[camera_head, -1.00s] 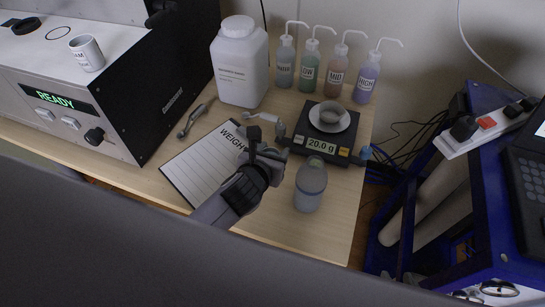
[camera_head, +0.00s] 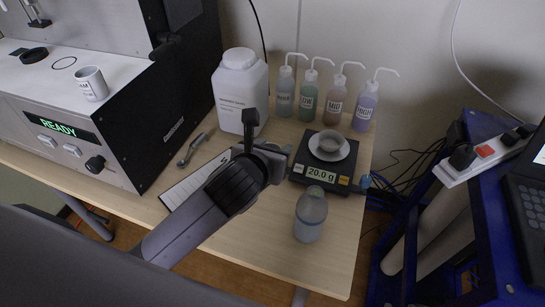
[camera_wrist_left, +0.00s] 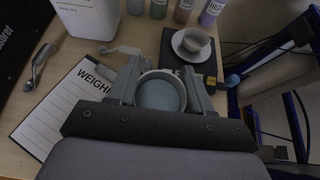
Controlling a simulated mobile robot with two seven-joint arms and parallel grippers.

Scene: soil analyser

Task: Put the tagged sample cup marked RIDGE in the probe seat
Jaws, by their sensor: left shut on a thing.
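My left gripper (camera_head: 268,152) is in the air over the bench, between the white jug and the scale. In the left wrist view its fingers (camera_wrist_left: 160,95) are shut on a round, open-topped cup (camera_wrist_left: 162,92) with a pale rim and grey-blue inside. Its marking is hidden, so I cannot read RIDGE on it. A black ring (camera_head: 33,55), which looks like the probe seat, is on top of the analyser (camera_head: 125,115) at the left, below a thin probe (camera_head: 37,18). A white cup (camera_head: 92,85) with a partly readable tag stands on the analyser. My right gripper is not in view.
The scale (camera_head: 322,178) reads 20.0 g and bears a dish with a cup. A white jug (camera_head: 240,90), several wash bottles (camera_head: 335,100), a clear bottle (camera_head: 310,215) and a paper sheet (camera_head: 180,193) are on the bench. A blue cart (camera_head: 400,205) is at the right.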

